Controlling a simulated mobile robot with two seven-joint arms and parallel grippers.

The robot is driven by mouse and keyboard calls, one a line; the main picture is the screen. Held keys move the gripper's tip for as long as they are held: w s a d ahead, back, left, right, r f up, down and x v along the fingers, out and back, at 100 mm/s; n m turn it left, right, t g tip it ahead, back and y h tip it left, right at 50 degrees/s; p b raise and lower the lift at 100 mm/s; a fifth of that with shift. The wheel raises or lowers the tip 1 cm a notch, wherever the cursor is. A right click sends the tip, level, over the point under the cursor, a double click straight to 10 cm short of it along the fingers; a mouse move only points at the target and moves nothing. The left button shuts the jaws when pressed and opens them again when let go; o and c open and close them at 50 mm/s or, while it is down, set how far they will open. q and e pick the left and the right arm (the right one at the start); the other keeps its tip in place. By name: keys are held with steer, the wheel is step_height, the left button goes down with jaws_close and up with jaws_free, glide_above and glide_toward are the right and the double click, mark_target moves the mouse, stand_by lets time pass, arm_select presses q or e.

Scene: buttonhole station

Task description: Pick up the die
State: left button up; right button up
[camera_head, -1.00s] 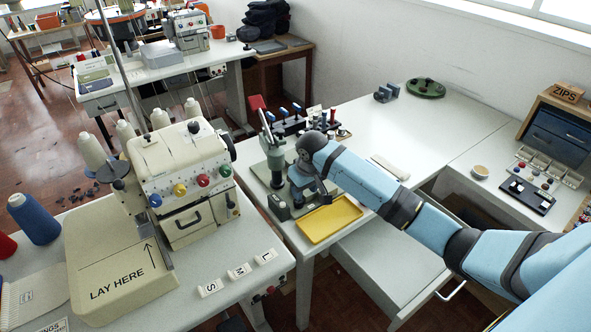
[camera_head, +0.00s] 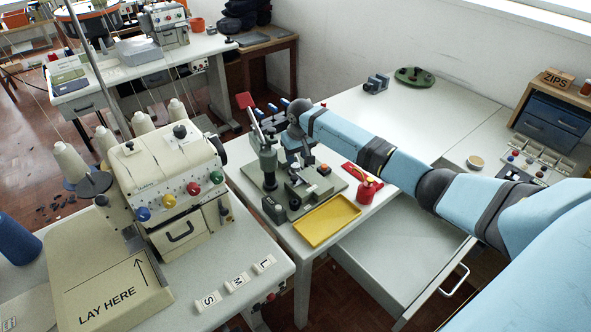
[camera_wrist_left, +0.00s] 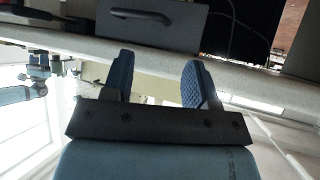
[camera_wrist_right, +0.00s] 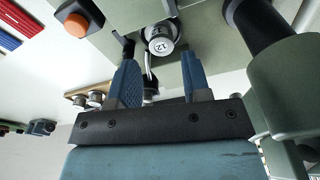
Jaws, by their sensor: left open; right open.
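The die, a silver metal cylinder marked 12 (camera_wrist_right: 160,40), shows in the right wrist view against the green press (camera_head: 268,165), just beyond my right fingertips. My right gripper (camera_wrist_right: 158,68) is open, its blue pads to either side of and below the die in that view, with no visible contact. In the head view my right gripper (camera_head: 302,168) hangs over the press base, and the die cannot be made out there. My left gripper (camera_wrist_left: 155,72) is open and empty in the left wrist view, facing a pale table edge. It is out of the head view.
A yellow tray (camera_head: 327,220) and a red can (camera_head: 367,186) stand near the press. An orange button (camera_wrist_right: 76,24) and a wooden holder with metal pieces (camera_wrist_right: 92,98) are close to my right gripper. A cream sewing machine (camera_head: 172,180) stands left.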

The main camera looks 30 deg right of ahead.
mark_target(295, 165)
steer(key=f, duration=0.2)
steer(key=w+f, duration=0.1)
steer(key=f, duration=0.2)
steer(key=shift+r, duration=0.1)
steer(key=c, duration=0.8)
steer(key=shift+o, duration=0.2)
